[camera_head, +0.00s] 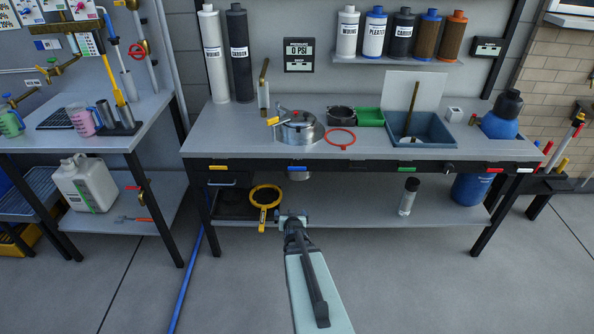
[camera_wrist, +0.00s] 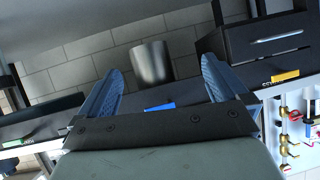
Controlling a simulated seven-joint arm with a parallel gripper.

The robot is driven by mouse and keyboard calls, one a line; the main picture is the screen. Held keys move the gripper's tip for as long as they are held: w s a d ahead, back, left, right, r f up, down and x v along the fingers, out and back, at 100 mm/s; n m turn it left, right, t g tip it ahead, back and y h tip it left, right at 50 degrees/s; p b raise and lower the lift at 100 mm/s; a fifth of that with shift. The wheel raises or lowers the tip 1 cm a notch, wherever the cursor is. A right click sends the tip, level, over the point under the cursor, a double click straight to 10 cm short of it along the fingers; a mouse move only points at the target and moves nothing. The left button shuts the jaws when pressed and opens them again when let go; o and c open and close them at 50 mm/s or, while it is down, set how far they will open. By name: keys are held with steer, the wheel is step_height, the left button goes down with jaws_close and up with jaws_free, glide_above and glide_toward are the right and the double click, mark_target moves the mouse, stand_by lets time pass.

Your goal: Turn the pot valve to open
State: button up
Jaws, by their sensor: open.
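The silver pot (camera_head: 299,132) is set in the top of the middle workbench (camera_head: 235,140). A small yellow handle (camera_head: 272,121) sticks out at the pot's left side, apparently its valve; its exact turn is too small to tell. A metal cylinder (camera_wrist: 152,62), apparently the pot's underside, hangs below the bench top in the wrist view. My gripper (camera_head: 292,214) is in front of the bench, below the top's front edge and apart from the pot. In the wrist view its two blue fingers (camera_wrist: 160,66) are spread, with nothing between them.
A red ring (camera_head: 341,138), a black bowl (camera_head: 341,115), a green tray (camera_head: 370,117) and a blue basin (camera_head: 421,129) stand right of the pot. A yellow-rimmed sieve (camera_head: 266,195) lies on the lower shelf. The bench top left of the pot is mostly clear.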

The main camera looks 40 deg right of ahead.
mark_target(297, 168)
steer(key=d+r+t+h, duration=0.3)
steer(key=d+r+h, duration=0.15)
steer(key=r, duration=0.45)
steer(key=shift+h, duration=0.45)
steer(key=x, duration=1.3)
steer(key=shift+w+a, duration=0.2)
steer(key=shift+w, duration=0.1)
steer(key=c, duration=0.9)
